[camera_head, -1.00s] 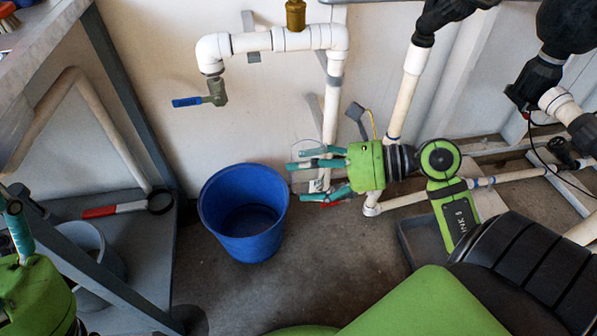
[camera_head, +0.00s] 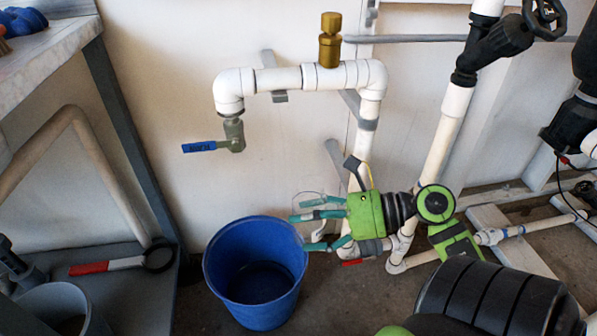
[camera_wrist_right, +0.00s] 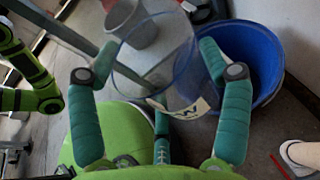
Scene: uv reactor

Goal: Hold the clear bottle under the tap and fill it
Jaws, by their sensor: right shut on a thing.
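The tap (camera_head: 234,133) hangs from the left end of a white pipe, its blue lever (camera_head: 199,147) pointing left. My right gripper (camera_head: 325,228) is shut on the clear bottle (camera_head: 308,198), which shows only as a faint outline in the head view. In the right wrist view the bottle (camera_wrist_right: 160,60) is a see-through cylinder with a dark marking, between the teal fingers of my right gripper (camera_wrist_right: 165,85). The bottle is lower than the tap and to its right, not under its outlet. I cannot see any water in it. My left gripper is out of view.
A blue bucket (camera_head: 222,275) stands on the floor below the tap, left of my right gripper. A shelf at the left holds a grey bucket (camera_head: 90,322) and a red-handled tool (camera_head: 88,268). White pipes stand close behind and right of my right gripper.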

